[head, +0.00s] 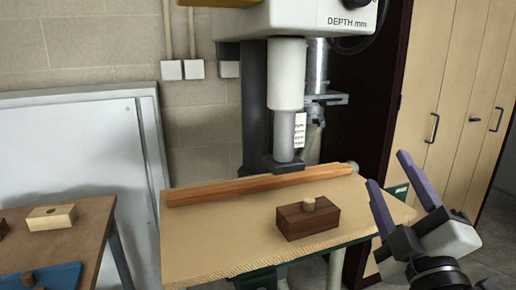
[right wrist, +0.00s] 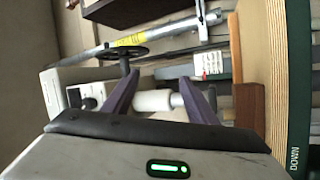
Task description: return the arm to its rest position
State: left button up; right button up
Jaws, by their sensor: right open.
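My right gripper (head: 388,169) is at the right of the head view, beside the right edge of the drill press table. Its two purple fingers are spread apart with nothing between them. In the right wrist view the open fingers (right wrist: 159,77) point towards the drill press column. A dark brown block (head: 308,222) with a light round peg (head: 309,204) standing in its top rests on the drill press table, apart from the gripper. It seems to show at the right of the wrist view (right wrist: 250,108). My left gripper is not in view.
The drill press (head: 286,75) stands behind its wooden table (head: 200,240). A long wooden strip (head: 260,185) lies across the table's back. At left, a side table (head: 85,240) holds a pale block (head: 50,217) and a blue tray (head: 62,275). Cabinets (head: 445,90) stand at right.

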jog(key=s+d+f+m+g+h, duration=0.1)
jog(key=s+f+m+g, duration=0.15)
jog(key=f, duration=0.65)
jog(key=s+d+f+m+g, duration=0.15)
jog(key=f+g, duration=0.25)
jog(key=f, duration=0.4)
jog(key=s+d+f+m+g+h, duration=0.1)
jog(key=s+f+m+g, duration=0.2)
jog(key=f, duration=0.6)
jog(key=s+a+f+m+g+y, duration=0.1)
jog(key=s+a+f+m+g, duration=0.1)
jog(key=s+f+g, duration=0.5)
jog(key=s+a+f+m+g+y, duration=0.2)
jog(key=s+f, duration=0.6)
jog(key=s, duration=0.5)
jog(key=w+a+f+t+y, duration=0.1)
jog(key=w+a+f+t, duration=0.1)
jog(key=f, duration=0.3)
jog(key=w+a+f+t+y, duration=0.1)
jog(key=w+a+f+t, duration=0.1)
jog(key=f, duration=0.4)
jog(key=shift+w+a+t, duration=0.35)
jog(key=shift+a+t, duration=0.1)
jog(key=shift+a, duration=0.4)
